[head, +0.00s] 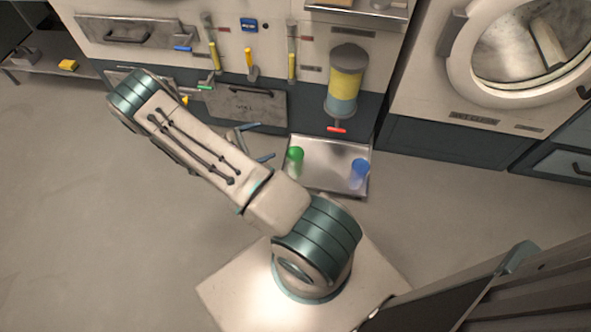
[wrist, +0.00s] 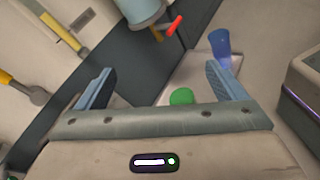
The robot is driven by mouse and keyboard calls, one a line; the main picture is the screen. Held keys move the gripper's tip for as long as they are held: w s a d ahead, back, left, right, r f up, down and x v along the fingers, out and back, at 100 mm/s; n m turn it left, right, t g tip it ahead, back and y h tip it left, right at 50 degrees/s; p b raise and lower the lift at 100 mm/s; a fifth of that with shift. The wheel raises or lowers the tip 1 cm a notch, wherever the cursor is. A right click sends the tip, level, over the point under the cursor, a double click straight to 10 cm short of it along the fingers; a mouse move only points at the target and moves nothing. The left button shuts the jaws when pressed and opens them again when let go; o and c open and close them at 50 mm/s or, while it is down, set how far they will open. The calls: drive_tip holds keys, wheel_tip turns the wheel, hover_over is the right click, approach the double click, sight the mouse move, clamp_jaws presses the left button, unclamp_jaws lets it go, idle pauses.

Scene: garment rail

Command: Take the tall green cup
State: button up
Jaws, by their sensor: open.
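The green cup (head: 295,157) stands near the left side of a shallow metal tray (head: 328,152). In the wrist view only the upper part of the green cup (wrist: 182,97) shows; the bar of my gripper hides the rest. My gripper (head: 263,142) is open and empty, just left of the green cup in the head view. In the wrist view the blue fingers of my gripper (wrist: 160,74) are spread apart, and the green cup appears between them, beyond the bar. I see no contact with the cup.
A blue cup (head: 359,172) stands at the right side of the tray. Above the tray hangs a yellow and blue dispenser (head: 344,80) with a red tap (head: 337,129). Floor at left is clear.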

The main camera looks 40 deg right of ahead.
wheel_tip(320, 180, down, 14)
drive_tip(key=s+d+n+t+h+b, duration=0.1)
drive_tip(key=d+n+t+h+b, duration=0.1)
drive_tip(key=n+t+b, duration=0.65)
drive_tip(key=n+t, duration=0.1)
drive_tip(key=n, duration=0.1)
approach(299, 156)
drive_tip(key=shift+w+d+r+y+b, duration=0.1)
drive_tip(key=shift+d+r+y+b, duration=0.1)
drive_tip(key=shift+d+b, duration=0.3)
drive_tip(key=shift+w+d+r+y+b, duration=0.1)
drive_tip(key=shift+d+r+y+b, duration=0.1)
drive_tip(key=shift+d+b, duration=0.3)
drive_tip(key=b+x, duration=0.2)
drive_tip(key=x, duration=0.2)
drive_tip(key=shift+w+d+f+b, duration=0.2)
drive_tip(key=shift+w+b, duration=0.1)
drive_tip(key=shift+w+d+r, duration=0.1)
drive_tip(key=shift+d, duration=0.15)
drive_tip(key=c, duration=1.1)
